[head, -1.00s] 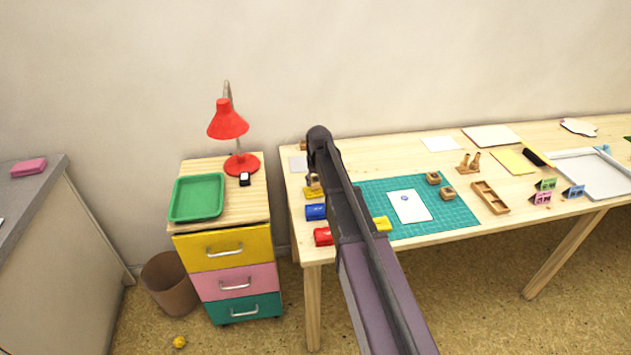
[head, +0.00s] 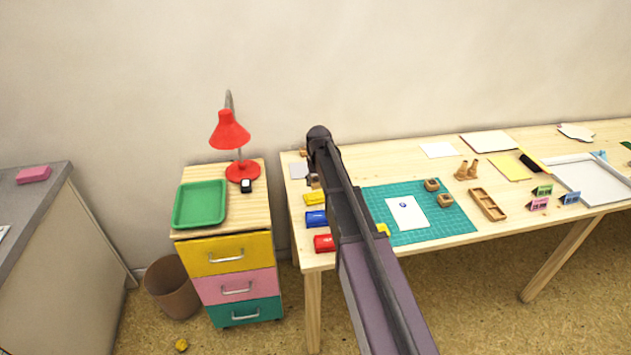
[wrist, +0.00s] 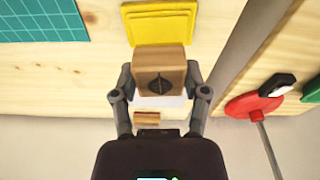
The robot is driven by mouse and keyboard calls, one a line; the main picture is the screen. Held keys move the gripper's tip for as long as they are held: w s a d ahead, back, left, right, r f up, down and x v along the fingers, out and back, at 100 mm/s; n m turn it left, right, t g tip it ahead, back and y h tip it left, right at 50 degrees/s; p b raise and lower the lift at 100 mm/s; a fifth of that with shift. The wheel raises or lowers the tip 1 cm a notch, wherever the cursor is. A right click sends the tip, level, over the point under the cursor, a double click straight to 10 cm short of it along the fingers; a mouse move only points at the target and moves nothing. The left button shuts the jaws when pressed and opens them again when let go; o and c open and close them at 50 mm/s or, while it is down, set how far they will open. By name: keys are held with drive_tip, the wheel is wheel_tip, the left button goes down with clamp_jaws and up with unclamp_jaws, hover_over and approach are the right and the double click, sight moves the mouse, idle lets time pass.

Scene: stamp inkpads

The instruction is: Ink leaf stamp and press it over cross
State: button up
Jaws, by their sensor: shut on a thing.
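My gripper (wrist: 160,84) is shut on a wooden block stamp (wrist: 160,80), whose visible face bears a dark leaf mark. In the head view my gripper (head: 315,178) hangs near the table's left end, partly hidden by my arm. The yellow inkpad (wrist: 160,25) lies just beyond the stamp in the wrist view. It also shows in the head view (head: 314,199), in front of my gripper. A white sheet (head: 408,214) with a small blue mark lies on the teal mat (head: 435,230). I cannot make out a cross on it.
Blue (head: 316,219) and red (head: 324,243) inkpads lie along the table's left edge. Two small wooden blocks (head: 432,185) stand on the mat, and a wooden tray (head: 488,204) lies beside it. A red lamp (head: 230,130) stands on the drawer unit at left.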

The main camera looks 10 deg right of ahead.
drive_tip(key=shift+r+p, duration=0.95)
drive_tip(key=shift+r, duration=0.25)
drive_tip(key=shift+o, duration=1.4)
drive_tip(key=shift+c, duration=1.4)
drive_tip(key=shift+s, duration=0.1)
